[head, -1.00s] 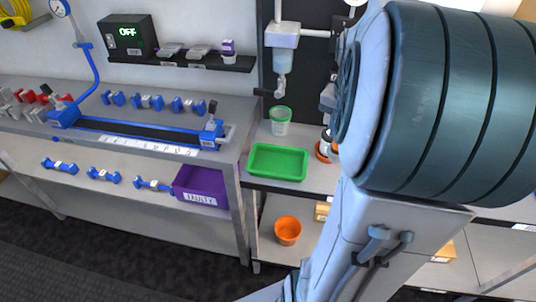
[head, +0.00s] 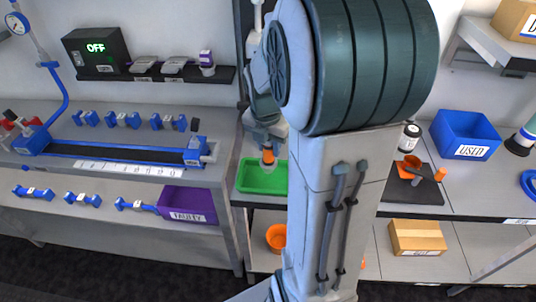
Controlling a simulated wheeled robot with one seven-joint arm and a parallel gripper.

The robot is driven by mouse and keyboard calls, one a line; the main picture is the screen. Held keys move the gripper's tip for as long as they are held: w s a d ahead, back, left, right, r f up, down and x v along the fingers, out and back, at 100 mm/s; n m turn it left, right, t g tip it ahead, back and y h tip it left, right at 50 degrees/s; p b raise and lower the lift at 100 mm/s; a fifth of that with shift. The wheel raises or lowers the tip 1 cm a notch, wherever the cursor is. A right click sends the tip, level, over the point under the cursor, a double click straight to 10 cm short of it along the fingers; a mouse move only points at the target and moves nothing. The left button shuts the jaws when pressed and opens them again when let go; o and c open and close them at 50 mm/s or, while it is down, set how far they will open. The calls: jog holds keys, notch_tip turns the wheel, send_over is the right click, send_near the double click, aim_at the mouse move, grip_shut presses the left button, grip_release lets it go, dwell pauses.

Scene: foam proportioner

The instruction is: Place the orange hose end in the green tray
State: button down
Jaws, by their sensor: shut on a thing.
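The green tray (head: 249,183) lies on the right-hand bench, left of my arm, which hides its right side. My gripper (head: 267,143) points down over the tray's back part and is partly hidden by my arm. It is shut on a small orange piece with a pale band, which looks like the orange hose end (head: 268,157). The piece shows against the tray; I cannot tell whether it touches the tray floor.
A purple bin (head: 187,203) stands on the left-hand lower shelf. An orange pot (head: 276,237) is below the tray. On the right are a dark mat (head: 410,192) with orange parts, a black-and-white bottle (head: 410,136) and a blue bin (head: 465,134) marked USED.

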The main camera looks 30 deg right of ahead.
aim_at(269, 156)
jog(key=shift+f, duration=2.05)
jog(key=shift+f, duration=0.2)
jog(key=c, duration=1.1)
grip_release()
jog(key=shift+r, duration=0.1)
